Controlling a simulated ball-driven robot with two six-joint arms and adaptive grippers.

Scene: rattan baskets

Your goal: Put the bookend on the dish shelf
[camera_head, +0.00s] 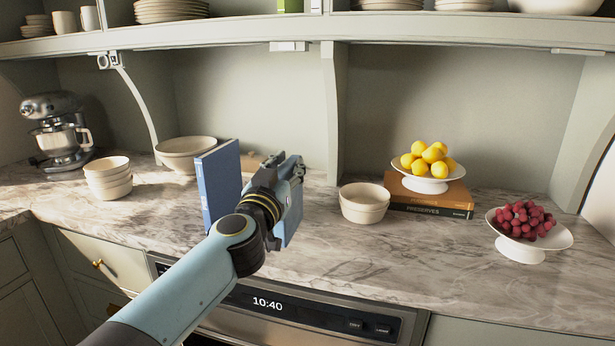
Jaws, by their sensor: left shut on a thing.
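My left gripper (290,172) is over the counter in the middle of the picture, shut on a flat blue-grey piece (293,220). This piece appears to be the bookend; my gripper and wrist hide most of it, so its full shape cannot be told. It is upright, and I cannot tell whether its lower edge touches the counter. The dish shelf (235,32) runs along the top, above and behind my gripper. Its stacked plates (170,11) are partly cut off by the picture's top edge. My right gripper is out of view.
A blue book (220,185) stands upright just left of my gripper. A bowl (364,203), books (430,207) under a lemon stand (427,184), and a raspberry stand (528,248) are to the right. A green object (290,6) stands on the shelf; bare shelf shows beside it.

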